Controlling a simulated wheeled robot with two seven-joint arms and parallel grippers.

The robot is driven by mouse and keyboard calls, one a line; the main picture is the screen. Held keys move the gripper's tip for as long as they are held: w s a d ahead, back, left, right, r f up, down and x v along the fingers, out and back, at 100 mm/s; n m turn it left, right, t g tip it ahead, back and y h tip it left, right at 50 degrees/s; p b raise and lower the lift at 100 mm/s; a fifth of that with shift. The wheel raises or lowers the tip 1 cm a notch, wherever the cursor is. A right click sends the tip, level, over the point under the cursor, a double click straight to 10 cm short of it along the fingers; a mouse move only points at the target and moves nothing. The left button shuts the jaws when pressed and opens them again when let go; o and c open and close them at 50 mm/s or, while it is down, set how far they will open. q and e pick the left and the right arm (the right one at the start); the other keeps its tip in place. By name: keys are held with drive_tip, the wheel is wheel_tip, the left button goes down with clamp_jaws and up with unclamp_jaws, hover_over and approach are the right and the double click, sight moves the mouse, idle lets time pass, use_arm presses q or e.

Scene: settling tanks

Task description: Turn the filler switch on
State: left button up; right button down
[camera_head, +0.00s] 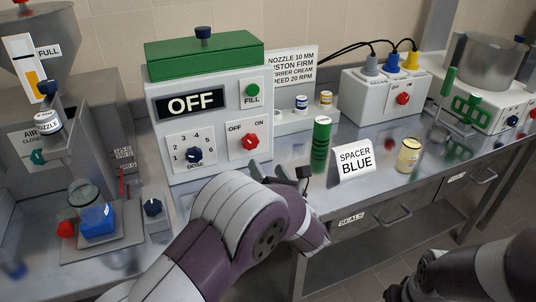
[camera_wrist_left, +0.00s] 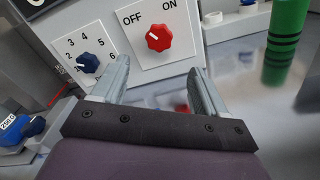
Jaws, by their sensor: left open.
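The filler box (camera_head: 210,115) is light grey with a green lid, and its display (camera_head: 190,103) reads OFF. Its filler switch (camera_head: 250,141) is a red knob on a white plate marked OFF and ON. The knob also shows in the left wrist view (camera_wrist_left: 159,37), its white mark pointing up-left toward OFF. My left gripper (camera_wrist_left: 160,72) is open and empty in that view, its fingers pointing at the box below the knob, not touching it. In the head view my left forearm hides most of that gripper. My right arm shows at the bottom right; its fingers are not clear.
A dose dial (camera_head: 195,155) sits left of the switch, and a green FILL button (camera_head: 253,90) above it. A green cylinder (camera_head: 320,145) and a SPACER BLUE sign (camera_head: 354,162) stand to the right. A scale with a blue block (camera_head: 98,221) is at left.

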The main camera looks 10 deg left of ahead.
sight(251, 144)
use_arm(q)
drive_tip(key=p+x, duration=0.1)
drive_tip(key=x, duration=1)
drive_tip(key=shift+w+a+r, duration=0.1)
drive_tip(key=shift+w+a, duration=0.05)
drive_tip(key=shift+a, duration=0.1)
drive_tip(key=shift+c, duration=0.3)
drive_tip(key=c, duration=1)
